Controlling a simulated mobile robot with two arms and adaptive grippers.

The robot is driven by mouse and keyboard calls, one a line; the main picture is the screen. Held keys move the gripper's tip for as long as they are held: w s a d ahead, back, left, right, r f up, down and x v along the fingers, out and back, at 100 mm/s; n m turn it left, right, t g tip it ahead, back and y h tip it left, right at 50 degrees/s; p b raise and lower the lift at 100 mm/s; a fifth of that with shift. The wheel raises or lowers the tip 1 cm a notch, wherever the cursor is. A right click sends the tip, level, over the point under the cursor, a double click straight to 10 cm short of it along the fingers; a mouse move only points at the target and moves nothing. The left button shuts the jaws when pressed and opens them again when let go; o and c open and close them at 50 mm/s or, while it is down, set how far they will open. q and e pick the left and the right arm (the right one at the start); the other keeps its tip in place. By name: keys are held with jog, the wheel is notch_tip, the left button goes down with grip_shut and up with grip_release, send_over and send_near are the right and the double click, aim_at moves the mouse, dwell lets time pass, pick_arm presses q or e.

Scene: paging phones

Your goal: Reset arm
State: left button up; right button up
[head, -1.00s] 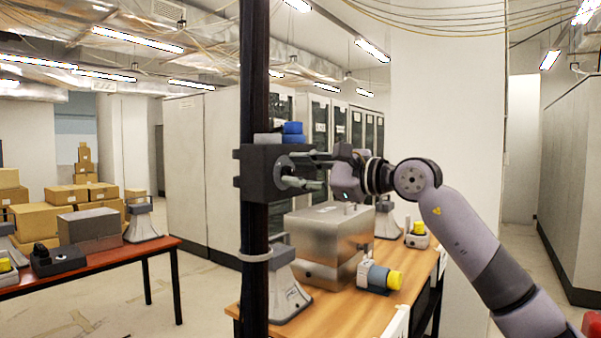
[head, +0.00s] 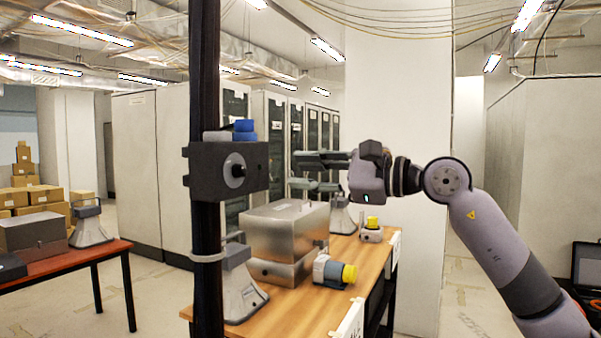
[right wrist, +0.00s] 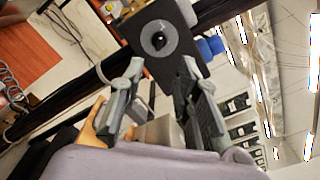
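My right gripper (head: 318,172) is in the middle of the head view, its fingers pointing left toward a dark box (head: 226,171) fixed on a black vertical pole (head: 205,110). The fingers are spread and nothing shows between them. A clear gap lies between the fingertips and the box. In the right wrist view the open fingers (right wrist: 160,85) point up toward the same box (right wrist: 165,40) with its round grey dial and black centre knob. My left gripper is not in view.
A wooden table (head: 300,312) below carries metal boxes (head: 285,228), grey horn-shaped devices (head: 240,285) and a grey-and-yellow cylinder (head: 335,271). A red-brown table (head: 95,262) stands at left. A white column (head: 400,100) rises behind my right arm. Floor is open at right.

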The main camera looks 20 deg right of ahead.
dwell(0.3)
